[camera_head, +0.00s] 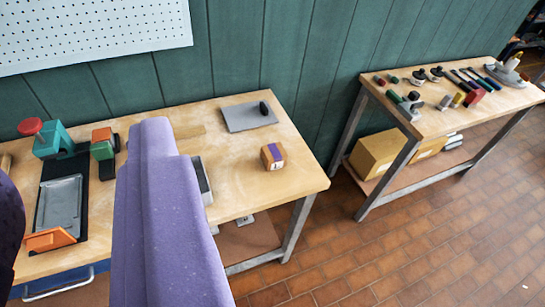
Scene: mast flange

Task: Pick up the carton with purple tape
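The carton with purple tape (273,156) is a small brown box with a purple strip over its top and a dark mark on its front. It stands upright on the near workbench (305,184), toward the right end. Large purple parts of my own body rise from the bottom left of the picture, to the left of the carton and apart from it. I cannot make out my fingertips or whether they are open or shut. Nothing is seen touching the carton, and its visible faces are unobstructed.
A grey plate (248,116) with a dark knob lies behind the carton. A grey tray (60,203), an orange block (50,239) and a teal tool (53,139) are at left. Bare wood surrounds the carton. A second bench (440,120) with several tools stands at right, past a floor gap.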

